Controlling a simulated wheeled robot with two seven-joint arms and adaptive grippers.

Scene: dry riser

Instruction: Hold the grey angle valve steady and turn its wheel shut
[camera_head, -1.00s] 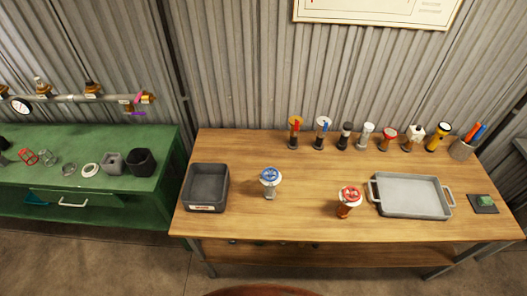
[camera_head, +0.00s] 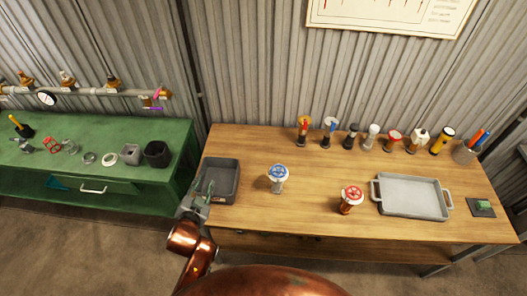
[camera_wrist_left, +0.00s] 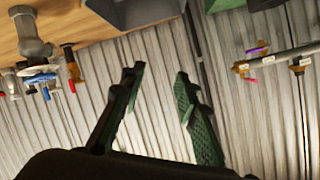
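The grey angle valve (camera_head: 278,183) stands upright on the wooden bench, left of its middle, with a blue wheel (camera_head: 278,171) on top. In the left wrist view, a grey valve body (camera_wrist_left: 32,42) with a blue wheel hangs upside down at the upper left. My left gripper (camera_head: 203,190) is at the bench's left end, by the dark bin and well left of the valve. In the left wrist view its two green fingers (camera_wrist_left: 158,76) are apart with nothing between them. My right gripper is not in view.
A copper-bodied valve with a red wheel (camera_head: 350,197) stands to the right, beside a grey tray (camera_head: 410,194). The dark bin (camera_head: 233,181) is near my left gripper. Several fittings line the bench's back. A green bench (camera_head: 150,186) is at the left. The bench between the valves is clear.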

